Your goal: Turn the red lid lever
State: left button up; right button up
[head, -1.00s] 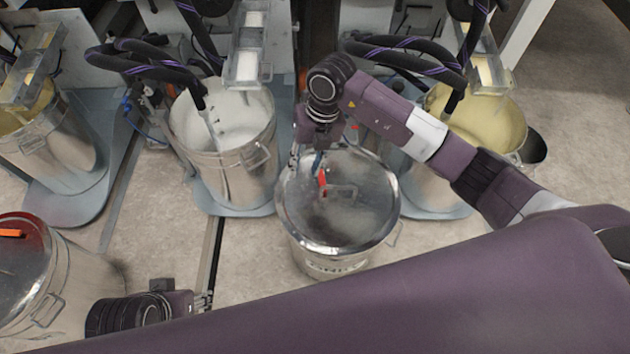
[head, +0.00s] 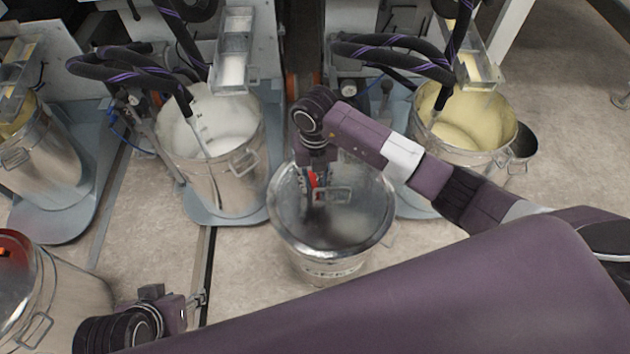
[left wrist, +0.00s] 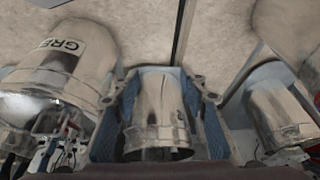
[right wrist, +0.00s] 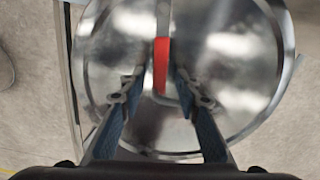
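The red lid lever (head: 316,181) stands on the shiny round metal lid (head: 350,215) of the middle bin. In the right wrist view the lever (right wrist: 160,65) is a short red bar, lying roughly along the view direction. My right gripper (head: 316,186) is above the lid, close around the lever's near part. Its fingers (right wrist: 160,85) are apart with the lever's near end between the tips; I cannot tell whether they touch it. My left gripper (head: 200,298) is low at the left, away from that lid. Its fingers (left wrist: 160,78) are spread and empty.
An open bin with white contents (head: 220,125) stands behind left, and one with yellow contents (head: 465,120) behind right. Black hoses (head: 390,50) hang over them. Another lidded bin (head: 60,300) with an orange-red lever is at lower left. Bare floor lies left of the middle bin.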

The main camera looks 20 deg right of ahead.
jog(key=shift+c, duration=0.4)
grip_shut()
jog(key=shift+w, duration=0.1)
